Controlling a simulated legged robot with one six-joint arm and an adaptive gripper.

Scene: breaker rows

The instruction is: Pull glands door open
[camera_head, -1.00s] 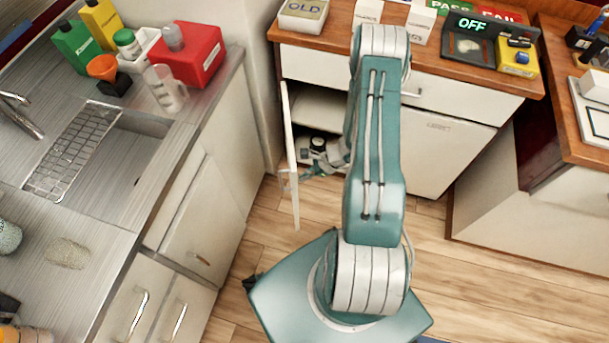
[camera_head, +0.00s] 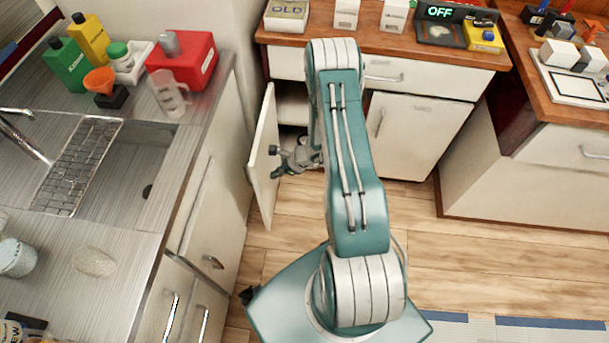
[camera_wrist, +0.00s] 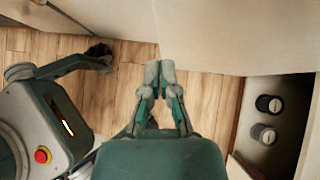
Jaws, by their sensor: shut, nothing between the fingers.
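A white cabinet door (camera_head: 264,158) stands ajar under the wooden counter, left of my arm; I take it as the glands door, though no label on it is readable. It also shows as the pale panel (camera_wrist: 230,35) across the top of the wrist view. My gripper (camera_head: 278,162) is at the door's inner face, on the opening side. In the wrist view my gripper (camera_wrist: 159,72) has its fingertips together and empty, close to the panel's lower edge. I cannot tell whether they touch it. The door's handle is not visible.
Two dark round-topped items (camera_wrist: 267,118) sit inside the open cabinet. The sink counter (camera_head: 205,120) runs along the left, its cabinet front near the door's outer side. A closed white door (camera_head: 415,135) is right of my arm. Wooden floor (camera_head: 285,225) is clear before the opening.

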